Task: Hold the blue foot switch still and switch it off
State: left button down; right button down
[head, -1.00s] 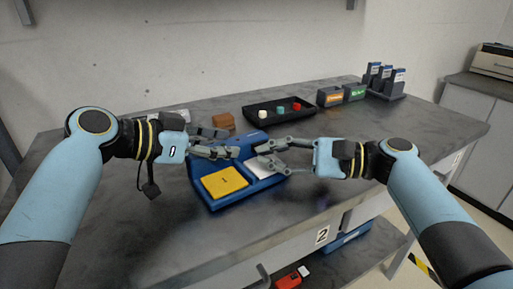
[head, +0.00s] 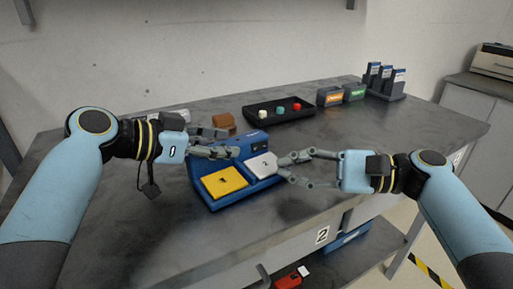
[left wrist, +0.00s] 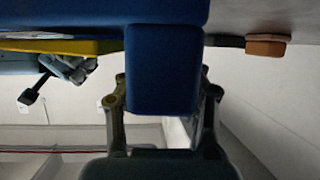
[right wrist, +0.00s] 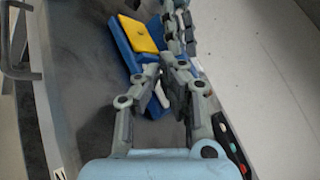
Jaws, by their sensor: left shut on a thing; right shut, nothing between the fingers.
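The blue foot switch (head: 228,200) lies on the dark table, with a yellow pedal (head: 224,181) on its left and a white pedal (head: 263,165) on its right. A dark patch shows on its raised back part (head: 259,146). My left gripper (head: 236,153) is shut on the foot switch at its back left. In the left wrist view, the blue body (left wrist: 160,75) sits between the fingers. My right gripper (head: 283,166) is shut and empty at the right edge of the white pedal. In the right wrist view, its fingertips (right wrist: 170,70) partly hide that pedal; contact cannot be told.
A black tray (head: 252,116) with several small coloured pieces stands behind. A brown block (head: 224,121) is behind my left gripper. The table (head: 125,235) is clear in front.

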pick_arm(q)
jog(key=c, duration=0.8)
grip_release()
jog(key=shift+o, duration=0.2)
jog(key=shift+a, duration=0.1)
